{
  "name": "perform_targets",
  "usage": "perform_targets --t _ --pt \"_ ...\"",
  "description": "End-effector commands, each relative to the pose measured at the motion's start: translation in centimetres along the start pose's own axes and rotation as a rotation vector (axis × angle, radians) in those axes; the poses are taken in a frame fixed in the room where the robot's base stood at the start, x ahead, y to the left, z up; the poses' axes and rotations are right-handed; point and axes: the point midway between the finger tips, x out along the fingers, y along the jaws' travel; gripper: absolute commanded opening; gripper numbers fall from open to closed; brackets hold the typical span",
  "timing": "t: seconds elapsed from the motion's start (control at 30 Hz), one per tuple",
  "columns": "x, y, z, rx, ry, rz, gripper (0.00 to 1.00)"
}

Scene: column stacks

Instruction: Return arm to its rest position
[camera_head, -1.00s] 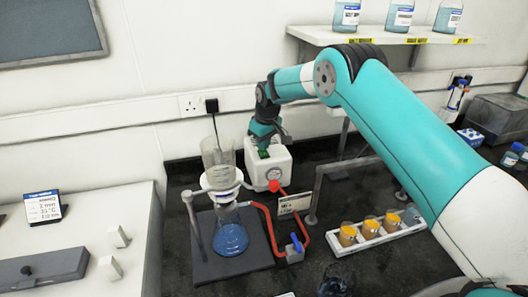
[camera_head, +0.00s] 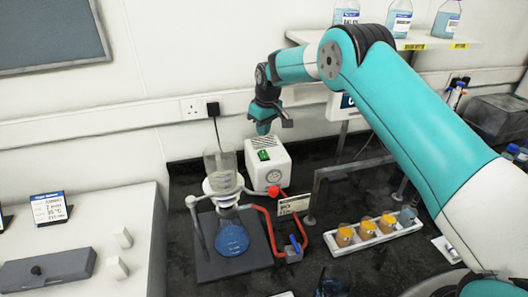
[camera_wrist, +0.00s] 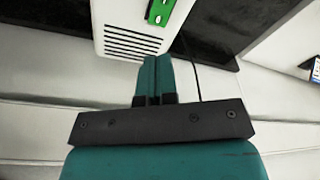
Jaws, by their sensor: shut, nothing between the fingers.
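My gripper (camera_head: 264,127) is in the head view, above the white box-shaped device (camera_head: 278,171) with a green switch (camera_head: 263,155) on top. The gripper is shut and empty, its fingertips apart from the device. In the wrist view my gripper (camera_wrist: 154,62) shows its two fingers pressed together, with the white device (camera_wrist: 128,30), its vent slots and its green switch (camera_wrist: 160,10) beyond them. My teal arm reaches across the right of the head view and bends down over the bench.
A flask of blue liquid (camera_head: 232,237) stands in a filter setup left of the device, with red tubing (camera_head: 266,228). A rack of orange-topped jars (camera_head: 377,241) sits below my arm. Bottles (camera_head: 398,18) stand on a shelf. A white counter (camera_head: 100,215) is at left.

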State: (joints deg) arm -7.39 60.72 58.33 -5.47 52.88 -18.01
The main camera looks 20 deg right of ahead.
Motion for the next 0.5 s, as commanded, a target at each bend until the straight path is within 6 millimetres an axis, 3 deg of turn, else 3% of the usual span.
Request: perform_targets --t 0.27,0.37,0.5 --pt "-0.4 -0.4 0.1 -0.002 0.003 -0.003 0.0" --pt "-2.2 -1.8 0.8 -0.011 0.011 -0.016 0.0" --pt "-6.4 -5.8 3.9 -0.027 0.025 -0.057 0.0"
